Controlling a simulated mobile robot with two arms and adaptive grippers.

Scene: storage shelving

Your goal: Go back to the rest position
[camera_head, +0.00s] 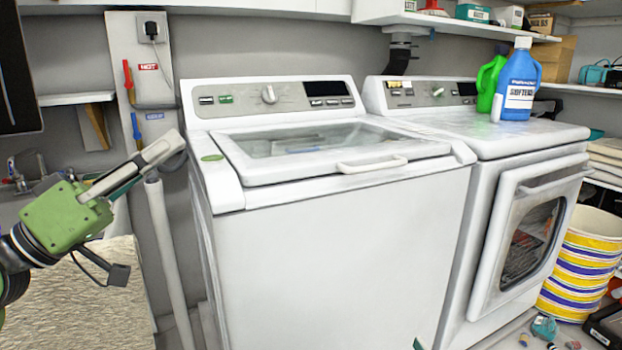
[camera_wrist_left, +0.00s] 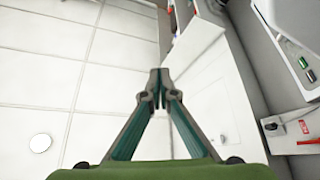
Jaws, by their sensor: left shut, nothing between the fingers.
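My left gripper (camera_head: 165,147) comes in from the left in the head view, raised and pointing up to the right. It is to the left of the white top-loading washer (camera_head: 330,250), with its fingertips near the washer's back left corner in the picture. In the left wrist view the two fingers (camera_wrist_left: 158,82) meet at their tips, with nothing between them. The wrist camera looks up toward the white tiled ceiling (camera_wrist_left: 75,50).
A front-loading machine (camera_head: 520,220) stands right of the washer, carrying a blue softener bottle (camera_head: 520,85) and a green bottle (camera_head: 490,85). A striped bin (camera_head: 580,265) stands at the right. Shelves (camera_head: 450,22) run along the back wall. A pipe (camera_head: 165,250) rises left of the washer.

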